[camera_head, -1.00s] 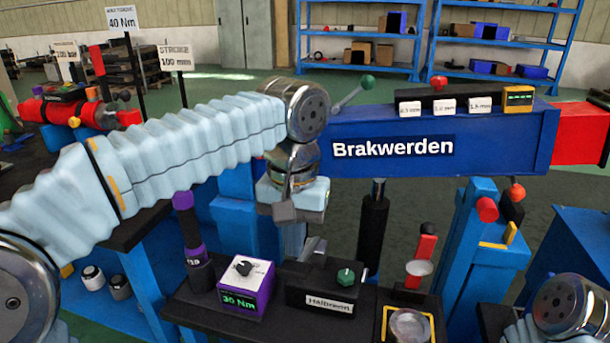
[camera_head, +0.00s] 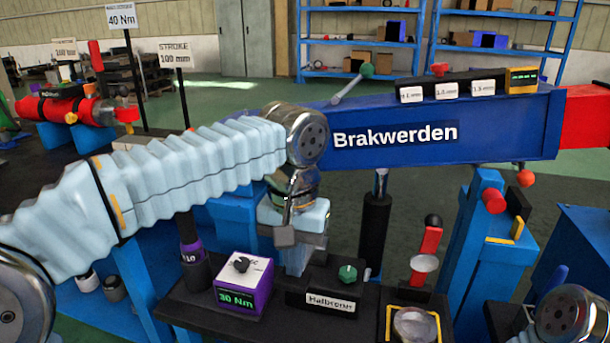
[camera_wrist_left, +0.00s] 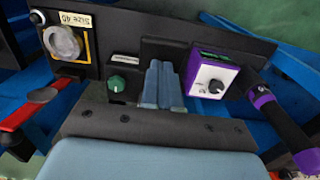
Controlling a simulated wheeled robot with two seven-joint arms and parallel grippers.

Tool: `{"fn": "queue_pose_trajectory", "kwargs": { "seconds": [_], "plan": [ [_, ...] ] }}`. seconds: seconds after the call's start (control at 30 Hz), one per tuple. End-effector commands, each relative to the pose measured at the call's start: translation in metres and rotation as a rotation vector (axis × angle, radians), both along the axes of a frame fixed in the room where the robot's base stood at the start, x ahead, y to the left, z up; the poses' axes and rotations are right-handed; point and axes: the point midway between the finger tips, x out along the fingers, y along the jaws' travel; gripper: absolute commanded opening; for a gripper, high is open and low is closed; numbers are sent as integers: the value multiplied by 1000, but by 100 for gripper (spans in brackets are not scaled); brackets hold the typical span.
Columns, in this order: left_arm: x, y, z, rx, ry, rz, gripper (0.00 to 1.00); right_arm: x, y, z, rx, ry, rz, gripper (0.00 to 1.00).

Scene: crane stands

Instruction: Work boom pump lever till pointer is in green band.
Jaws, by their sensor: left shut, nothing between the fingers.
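A red lever with a black knob (camera_head: 432,234) stands behind the bench's right part; I cannot tell whether it is the pump lever. It also shows at the left of the left wrist view (camera_wrist_left: 30,107). A round glass gauge (camera_head: 416,325) sits in a yellow frame on the bench; its pointer and band cannot be made out. My left gripper (camera_head: 297,262) points down beside the black Halbronn box (camera_head: 330,300), shut and empty. Its fingers also show in the left wrist view (camera_wrist_left: 163,86), between the green knob and the purple box. My right gripper is out of view.
A purple 30 Nm box (camera_head: 243,284) and a black-and-purple upright tool (camera_head: 194,255) stand left of my fingers. A blue post (camera_head: 475,240) is right of the red lever.

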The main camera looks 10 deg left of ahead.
Motion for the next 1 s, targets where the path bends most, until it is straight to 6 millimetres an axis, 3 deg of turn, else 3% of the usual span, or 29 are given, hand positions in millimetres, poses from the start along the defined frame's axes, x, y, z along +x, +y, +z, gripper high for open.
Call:
{"fn": "queue_pose_trajectory", "kwargs": {
  "seconds": [0.57, 0.77, 1.0],
  "plan": [
    [0, 1, -48, 3, 2, 2, 0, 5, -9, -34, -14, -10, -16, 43],
    [0, 1, -36, 3, 2, 2, 0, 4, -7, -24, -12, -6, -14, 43],
    [0, 0, -7, 1, 1, 1, 0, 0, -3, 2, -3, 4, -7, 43]
  ]
}}
